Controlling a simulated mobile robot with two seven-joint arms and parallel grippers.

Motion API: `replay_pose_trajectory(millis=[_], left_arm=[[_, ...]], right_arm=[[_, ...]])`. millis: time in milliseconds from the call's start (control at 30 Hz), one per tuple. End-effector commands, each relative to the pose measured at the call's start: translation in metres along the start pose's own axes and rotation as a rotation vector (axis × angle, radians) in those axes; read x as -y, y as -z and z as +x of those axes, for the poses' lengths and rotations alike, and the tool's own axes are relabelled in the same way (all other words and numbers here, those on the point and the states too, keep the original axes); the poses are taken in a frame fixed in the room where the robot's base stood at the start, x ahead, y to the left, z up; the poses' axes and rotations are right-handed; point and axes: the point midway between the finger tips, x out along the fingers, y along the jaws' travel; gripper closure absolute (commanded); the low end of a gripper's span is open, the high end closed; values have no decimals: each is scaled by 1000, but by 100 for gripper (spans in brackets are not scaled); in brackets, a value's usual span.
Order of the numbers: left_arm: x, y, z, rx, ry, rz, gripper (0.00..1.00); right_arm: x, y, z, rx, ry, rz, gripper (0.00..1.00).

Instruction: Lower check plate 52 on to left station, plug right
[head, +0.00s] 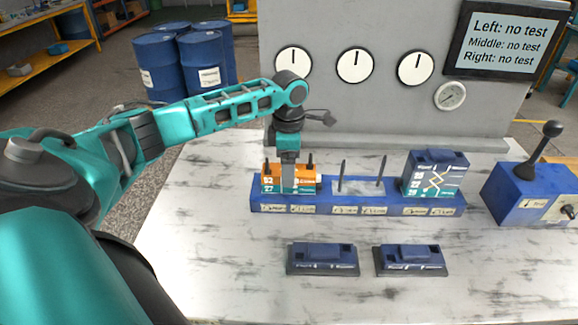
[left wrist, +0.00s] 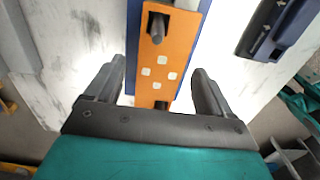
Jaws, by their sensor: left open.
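An orange check plate (head: 304,174), its label hard to read but like 52, sits at the left station on top of a lower plate (head: 310,189) marked 27. Two dark pins stick up through it. In the left wrist view the orange plate (left wrist: 158,50) shows a group of pale port holes and a pin. My left gripper (head: 289,182) points down at the plate. In the wrist view its open fingers (left wrist: 158,75) stand on either side of the plate, with gaps. The right station holds a stack with a blue plug block (head: 440,158) on top. My right gripper is not in view.
The blue manifold base (head: 385,209) has a bare middle station (head: 360,186) with two upright pins. Two blue blocks (head: 322,254) (head: 410,255) lie in front on the marble table. A lever box (head: 525,195) stands right. The screen (head: 505,42) reads "no test" for all three.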

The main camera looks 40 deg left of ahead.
Motion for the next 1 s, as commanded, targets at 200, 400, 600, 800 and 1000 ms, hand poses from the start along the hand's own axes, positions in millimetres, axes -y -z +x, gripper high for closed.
replay_pose_trajectory(millis=[200,400,600,800,1000], left_arm=[[-1,-1,-46,5,-5,0,18],[-1,-1,-88,5,-5,0,18],[0,0,-114,3,-3,0,18],[0,0,-121,1,-2,0,18],[0,0,-121,2,-2,0,18]], right_arm=[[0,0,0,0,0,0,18],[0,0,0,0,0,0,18],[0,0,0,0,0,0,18],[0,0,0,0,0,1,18],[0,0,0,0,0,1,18]])
